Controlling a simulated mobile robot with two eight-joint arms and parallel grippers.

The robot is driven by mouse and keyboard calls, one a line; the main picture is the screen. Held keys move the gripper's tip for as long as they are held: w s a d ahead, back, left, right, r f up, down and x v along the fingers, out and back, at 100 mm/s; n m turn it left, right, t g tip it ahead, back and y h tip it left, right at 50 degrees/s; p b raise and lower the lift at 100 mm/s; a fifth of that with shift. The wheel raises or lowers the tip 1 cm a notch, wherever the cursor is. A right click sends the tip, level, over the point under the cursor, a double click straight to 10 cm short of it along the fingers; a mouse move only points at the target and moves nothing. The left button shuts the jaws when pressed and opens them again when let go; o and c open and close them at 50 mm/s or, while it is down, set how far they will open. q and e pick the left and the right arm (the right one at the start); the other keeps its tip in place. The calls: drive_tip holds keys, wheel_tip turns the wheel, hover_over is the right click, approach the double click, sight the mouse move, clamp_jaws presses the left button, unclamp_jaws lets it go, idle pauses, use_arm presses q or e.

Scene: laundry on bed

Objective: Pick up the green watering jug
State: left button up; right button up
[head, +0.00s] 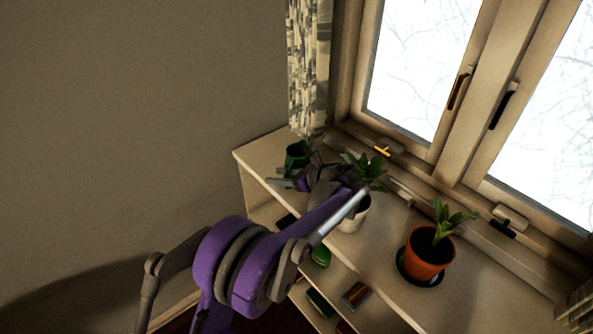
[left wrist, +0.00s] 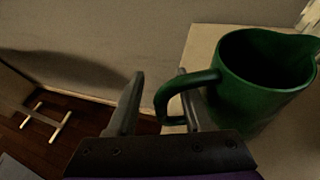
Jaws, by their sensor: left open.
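The green watering jug (head: 297,153) stands upright at the far left end of the shelf top in the head view. In the left wrist view the jug (left wrist: 255,95) fills the upper right, with its handle curving out to the left. My left gripper (head: 280,183) is at the near side of the jug, and my wrist hides part of the shelf there. In the left wrist view the gripper (left wrist: 158,73) is open, with the handle's outer curve between its two fingers. The right finger overlaps the handle opening; contact is unclear. My right gripper is not in view.
A white-potted plant (head: 354,216) stands just right of my left wrist, partly hidden by my arm. An orange-potted plant (head: 428,256) stands farther right on the shelf top (head: 377,275). Several small items lie on lower shelves. A window and curtain (head: 309,70) are behind.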

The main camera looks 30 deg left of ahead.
use_arm(q)
clamp_jaws()
drive_tip(key=shift+r, duration=0.1)
idle(1.2)
